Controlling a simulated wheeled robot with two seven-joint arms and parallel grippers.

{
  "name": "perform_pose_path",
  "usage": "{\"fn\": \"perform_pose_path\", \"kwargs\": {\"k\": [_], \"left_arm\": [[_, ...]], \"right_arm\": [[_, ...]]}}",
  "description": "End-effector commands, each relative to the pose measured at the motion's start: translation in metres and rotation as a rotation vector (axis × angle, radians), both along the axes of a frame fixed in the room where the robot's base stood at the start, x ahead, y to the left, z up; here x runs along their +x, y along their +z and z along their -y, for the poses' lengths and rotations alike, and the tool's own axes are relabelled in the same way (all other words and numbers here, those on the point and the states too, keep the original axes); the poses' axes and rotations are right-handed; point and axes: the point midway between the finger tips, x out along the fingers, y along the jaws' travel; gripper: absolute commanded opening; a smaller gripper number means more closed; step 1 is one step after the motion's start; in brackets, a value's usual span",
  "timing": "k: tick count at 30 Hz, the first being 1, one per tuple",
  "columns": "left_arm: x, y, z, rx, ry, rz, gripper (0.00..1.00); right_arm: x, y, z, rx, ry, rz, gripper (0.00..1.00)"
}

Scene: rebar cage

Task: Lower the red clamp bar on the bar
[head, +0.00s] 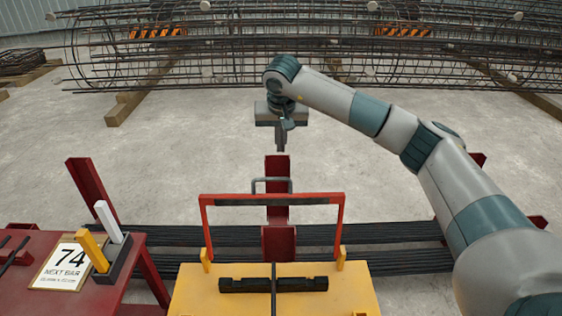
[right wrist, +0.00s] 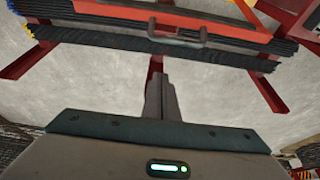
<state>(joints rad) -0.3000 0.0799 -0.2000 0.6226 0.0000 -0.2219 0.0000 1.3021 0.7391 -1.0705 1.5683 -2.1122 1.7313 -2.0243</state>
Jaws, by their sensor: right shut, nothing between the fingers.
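The red clamp bar (head: 325,199) stands raised over the far edge of the yellow table (head: 200,299), on two side arms, with a dark strip along its crossbeam. Its grey handle (head: 272,180) sticks up at the middle and shows in the right wrist view (right wrist: 178,40). A thin dark bar (head: 273,300) crosses the black notched block (head: 245,286) on the table. My right gripper (head: 281,149) is shut and empty. It appears above and beyond the handle in the head view, apart from it; its fingers (right wrist: 160,80) point toward the handle in the wrist view. My left gripper is not in view.
A red table (head: 30,299) at the left holds a "74 NEXT BAR" sign (head: 68,265) and a black holder with yellow and white levers (head: 106,235). Dark bars (head: 380,234) lie on red racks behind. The rebar cage (head: 230,45) fills the back.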

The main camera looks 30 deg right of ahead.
Motion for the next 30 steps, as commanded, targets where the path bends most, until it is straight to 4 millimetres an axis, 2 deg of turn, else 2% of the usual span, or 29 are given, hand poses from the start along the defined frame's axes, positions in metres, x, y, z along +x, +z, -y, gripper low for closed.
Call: {"fn": "perform_pose_path", "kwargs": {"k": [19, 25, 30], "left_arm": [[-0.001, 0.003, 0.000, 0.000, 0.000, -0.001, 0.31], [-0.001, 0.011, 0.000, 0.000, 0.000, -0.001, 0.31], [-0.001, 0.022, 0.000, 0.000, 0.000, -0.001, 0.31]], "right_arm": [[0.002, -0.003, 0.003, -0.005, -0.002, -0.001, 0.00], [0.007, -0.020, 0.005, -0.004, -0.003, -0.003, 0.00], [0.014, -0.044, 0.010, -0.005, -0.004, -0.006, 0.00]]}}
